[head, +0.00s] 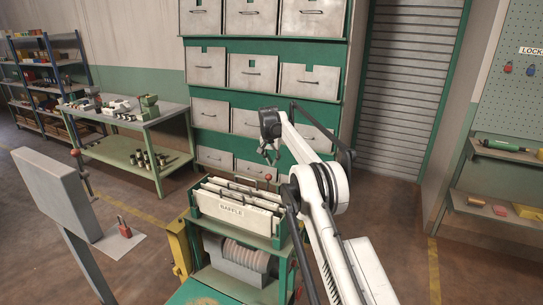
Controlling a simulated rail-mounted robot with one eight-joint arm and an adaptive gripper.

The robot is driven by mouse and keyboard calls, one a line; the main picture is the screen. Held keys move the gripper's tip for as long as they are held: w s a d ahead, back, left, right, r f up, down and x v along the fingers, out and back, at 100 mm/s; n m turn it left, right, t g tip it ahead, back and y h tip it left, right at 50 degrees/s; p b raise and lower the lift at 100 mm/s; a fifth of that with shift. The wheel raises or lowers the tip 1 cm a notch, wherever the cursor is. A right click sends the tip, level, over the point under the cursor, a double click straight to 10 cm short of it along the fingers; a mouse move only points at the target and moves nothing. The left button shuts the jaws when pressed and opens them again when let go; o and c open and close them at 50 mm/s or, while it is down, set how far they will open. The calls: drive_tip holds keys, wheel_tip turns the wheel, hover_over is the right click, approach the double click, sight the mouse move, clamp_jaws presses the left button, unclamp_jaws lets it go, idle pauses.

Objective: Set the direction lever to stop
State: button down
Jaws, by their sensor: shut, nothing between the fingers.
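A lever with a dark red knob (75,153) is on the right edge of a grey panel (57,190) at the left; it points up, tilted slightly left. Another red-knobbed lever (268,178) stands behind the bin labelled BAFFLE. No label shows which one is the direction lever, and their marked positions are not readable. My gripper (269,155) is shut and empty, pointing down above and behind the BAFFLE bin, close above the second lever in the picture. It is well to the right of the panel lever. Whether it touches the second lever cannot be told.
The green-framed stand holds the BAFFLE bin (232,212) with several pale plates. A small red-handled item (124,228) sits on a plate beside the panel.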

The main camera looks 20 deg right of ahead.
drive_tip(key=shift+s+a+f+p, duration=0.25)
drive_tip(key=shift+s+f, duration=0.2)
drive_tip(key=shift+f, duration=0.15)
drive_tip(key=shift+s+a+f+p, duration=0.3)
drive_tip(key=shift+s+f, duration=0.1)
drive_tip(key=shift+f, duration=0.25)
drive_tip(key=shift+s+a+f+p, duration=0.25)
drive_tip(key=shift+s+f, duration=0.2)
drive_tip(key=shift+f, duration=0.15)
drive_tip(key=shift+d, duration=0.1)
